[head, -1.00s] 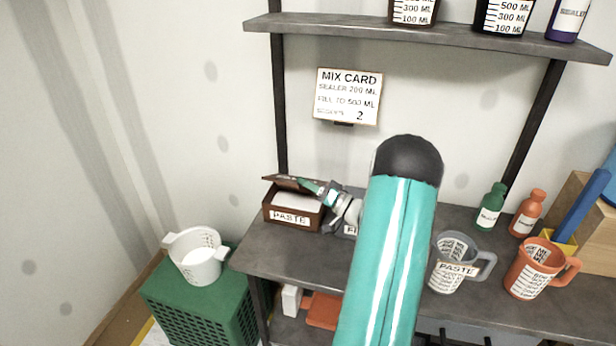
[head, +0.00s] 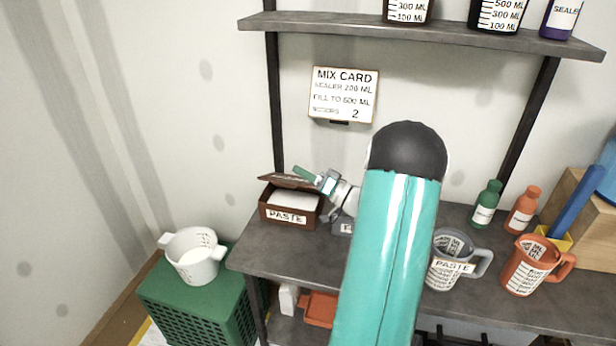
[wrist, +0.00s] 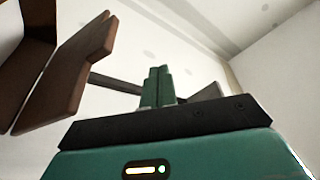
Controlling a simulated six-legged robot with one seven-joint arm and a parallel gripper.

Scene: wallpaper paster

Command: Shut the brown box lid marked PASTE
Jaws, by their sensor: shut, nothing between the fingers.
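The brown box marked PASTE (head: 288,217) stands on the left end of the bench, with white contents showing inside. Its brown lid (head: 287,180) is hinged at the back and stands partly open, tilted up over the rear. The lid also shows large at the left of the wrist view (wrist: 72,75). My gripper (head: 303,173) is just above and to the right of the lid, its green fingers pointing up and left. In the wrist view the fingers (wrist: 157,85) are together and empty, apart from the lid in that picture.
A grey container (head: 343,228), its label partly hidden by my arm, stands right of the box. A grey jug (head: 446,272) and orange jug (head: 524,270) stand farther right. A white bucket (head: 196,258) sits on a green crate (head: 205,310) at left. A shelf (head: 420,34) overhangs the bench.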

